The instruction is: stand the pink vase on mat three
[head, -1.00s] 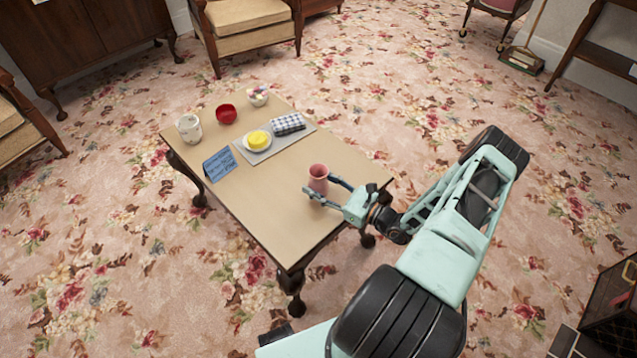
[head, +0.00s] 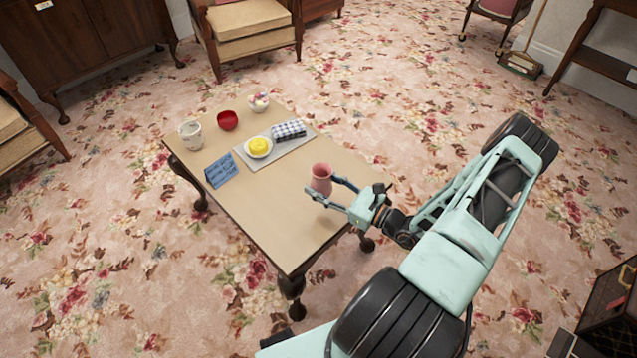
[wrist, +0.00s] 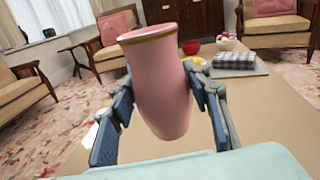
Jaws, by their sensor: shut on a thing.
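The pink vase (head: 321,175) is between the fingers of my gripper (head: 322,186), over the right part of the low table (head: 262,208). My gripper is shut on the vase. In the wrist view the vase (wrist: 158,85) has a gold rim, leans slightly, and has a dark blue finger pad on each side. It seems to be just above the tabletop, but the gap is hard to judge. A grey mat (head: 246,158) lies toward the back of the table; I see no number on it, and no mat marked three can be made out.
A plate with a yellow item (head: 259,146) and a checkered cloth (head: 289,129) rest on the grey mat. A blue card (head: 221,171), a pale cup (head: 190,135), a red bowl (head: 228,120) and a small bowl (head: 259,102) stand around it. The front of the tabletop is clear.

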